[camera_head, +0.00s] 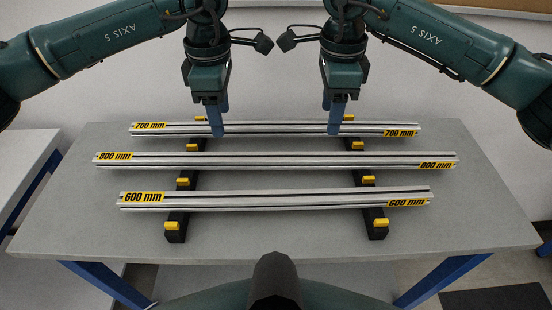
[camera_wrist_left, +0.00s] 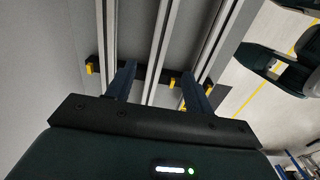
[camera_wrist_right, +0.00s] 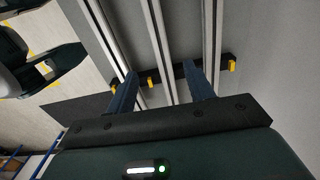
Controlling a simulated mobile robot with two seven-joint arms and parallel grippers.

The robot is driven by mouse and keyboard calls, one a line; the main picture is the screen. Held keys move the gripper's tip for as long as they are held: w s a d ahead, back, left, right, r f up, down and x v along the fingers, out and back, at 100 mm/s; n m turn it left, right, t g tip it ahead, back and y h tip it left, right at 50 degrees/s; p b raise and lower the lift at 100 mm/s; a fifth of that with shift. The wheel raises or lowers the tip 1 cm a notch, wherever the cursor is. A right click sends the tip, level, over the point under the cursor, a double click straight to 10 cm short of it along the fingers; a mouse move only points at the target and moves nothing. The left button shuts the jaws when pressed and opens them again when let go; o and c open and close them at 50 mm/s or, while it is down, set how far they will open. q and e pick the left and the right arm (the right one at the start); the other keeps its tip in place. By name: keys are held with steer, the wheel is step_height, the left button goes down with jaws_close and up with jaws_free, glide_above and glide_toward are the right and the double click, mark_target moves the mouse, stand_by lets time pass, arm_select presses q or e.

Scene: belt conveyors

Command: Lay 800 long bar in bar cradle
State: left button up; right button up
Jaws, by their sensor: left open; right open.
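The 800 mm bar (camera_head: 275,160), a long silver profile with yellow labels at both ends, lies in the middle of three parallel bars on the grey table. It rests across two black supports (camera_head: 175,233) with yellow blocks. My left gripper (camera_head: 218,125) is open and empty, pointing down above the bars. In the left wrist view its fingers lie either side of the middle bar (camera_wrist_left: 158,55). My right gripper (camera_head: 337,122) is also open and empty, its fingers either side of the middle bar (camera_wrist_right: 160,45) in the right wrist view. I cannot make out a separate cradle.
The 700 mm bar (camera_head: 275,129) lies behind and the 600 mm bar (camera_head: 275,198) in front, both close by. The grey table (camera_head: 80,215) is clear at both sides and along the front. A pale surface (camera_head: 25,165) stands at the left.

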mark_target(228, 156)
arm_select(q)
step_height(228, 156, down, 11)
steer(key=shift+f, duration=0.15)
arm_select(e)
step_height(228, 156, down, 11)
steer(key=shift+f, duration=0.2)
arm_select(q)
steer(key=shift+c, duration=0.3)
arm_select(e)
steer(key=shift+c, duration=0.3)
arm_select(q)
jaws_close()
arm_select(e)
jaws_close()
steer(key=shift+r, duration=0.1)
